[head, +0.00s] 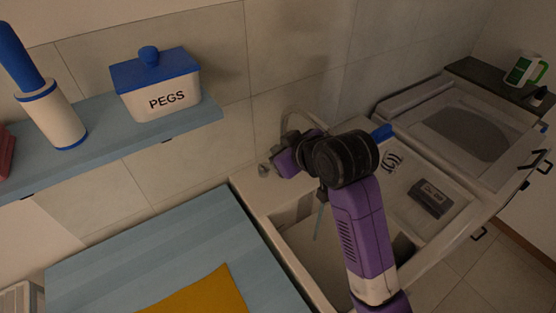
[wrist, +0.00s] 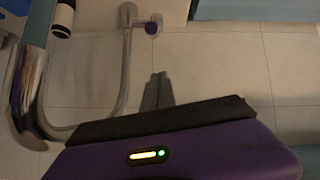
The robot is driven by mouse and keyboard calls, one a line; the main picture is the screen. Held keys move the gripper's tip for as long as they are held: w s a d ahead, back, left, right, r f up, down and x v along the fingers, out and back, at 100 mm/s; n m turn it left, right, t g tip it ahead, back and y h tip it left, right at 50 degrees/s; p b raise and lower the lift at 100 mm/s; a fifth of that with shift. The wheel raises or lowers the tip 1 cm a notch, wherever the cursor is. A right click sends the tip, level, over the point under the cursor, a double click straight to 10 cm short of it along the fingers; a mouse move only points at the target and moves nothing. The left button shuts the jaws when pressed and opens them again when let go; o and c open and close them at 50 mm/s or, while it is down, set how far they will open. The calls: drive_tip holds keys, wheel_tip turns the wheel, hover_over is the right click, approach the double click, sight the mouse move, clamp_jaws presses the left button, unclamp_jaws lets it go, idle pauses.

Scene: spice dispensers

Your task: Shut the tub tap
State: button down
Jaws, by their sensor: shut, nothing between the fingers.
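The tub tap shows in the wrist view as a curved chrome spout (wrist: 30,88) on the left, running to a chrome base with a small dark-knobbed handle (wrist: 150,28). A pale blue strip, which looks like running water (wrist: 42,22), leaves the spout's end. In the head view a thin bluish stream (head: 318,222) drops into the tub (head: 243,183). My gripper (wrist: 157,90) is shut and empty, its fingers apart from the handle in the picture. In the head view my arm hides much of the tap, and the fingertips are hard to make out.
A blue shelf (head: 105,138) above left holds a PEGS jar (head: 160,88) and a blue-handled roller (head: 53,115). A blue counter (head: 150,245) with an orange cloth (head: 195,293) lies left of the tub. A dark block (head: 431,198) sits right of my arm. The tiled wall is close behind.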

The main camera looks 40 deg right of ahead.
drive_tip(key=x, duration=0.5)
drive_tip(key=shift+s+p, duration=0.1)
drive_tip(key=shift+p, duration=0.3)
drive_tip(key=shift+s+d+f, duration=0.15)
drive_tip(key=shift+s+f, duration=0.5)
drive_tip(key=shift+f, duration=0.35)
drive_tip(key=shift+s+f+p, duration=0.2)
drive_tip(key=shift+f+p, duration=0.15)
drive_tip(key=shift+f, duration=0.3)
